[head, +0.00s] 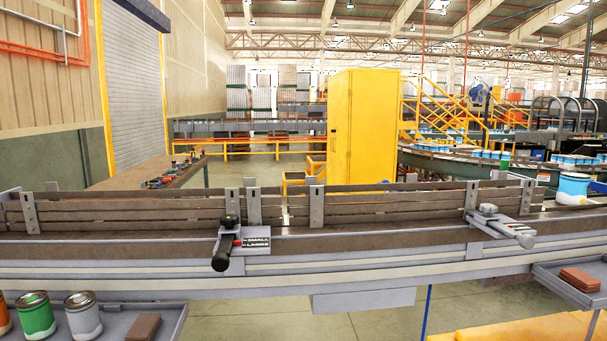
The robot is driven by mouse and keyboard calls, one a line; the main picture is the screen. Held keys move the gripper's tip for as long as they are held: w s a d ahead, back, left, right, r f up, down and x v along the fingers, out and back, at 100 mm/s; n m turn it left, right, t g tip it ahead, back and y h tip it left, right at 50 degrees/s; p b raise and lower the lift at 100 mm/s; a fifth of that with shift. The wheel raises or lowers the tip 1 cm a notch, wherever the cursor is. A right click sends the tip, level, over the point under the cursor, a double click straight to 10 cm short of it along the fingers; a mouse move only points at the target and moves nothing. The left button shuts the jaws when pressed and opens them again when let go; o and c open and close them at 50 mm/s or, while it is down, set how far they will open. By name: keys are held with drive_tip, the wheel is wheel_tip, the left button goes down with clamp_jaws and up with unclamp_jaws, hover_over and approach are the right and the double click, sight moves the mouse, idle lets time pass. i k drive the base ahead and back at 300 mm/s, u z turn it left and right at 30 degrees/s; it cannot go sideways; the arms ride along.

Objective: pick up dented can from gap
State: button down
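No can with a clear dent shows in the head view, and no can shows in a gap. A grey-white can (83,318), a green can (36,318) and an orange can (4,316) cut by the edge stand upright at the lower left. My gripper is not in view.
A lever with a black handle (224,250) and a grey lever (505,226) stick out from the conveyor's near side. Trays hang at the lower left (168,322) and right (568,283), with brown blocks. A yellow cabinet (361,125) stands behind.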

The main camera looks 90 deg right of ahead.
sight(572, 191)
drive_tip(key=z, duration=4.95)
drive_tip(key=k, duration=0.4)
drive_tip(key=z, duration=1.15)
drive_tip(key=i, duration=3.25)
drive_tip(key=u, duration=0.4)
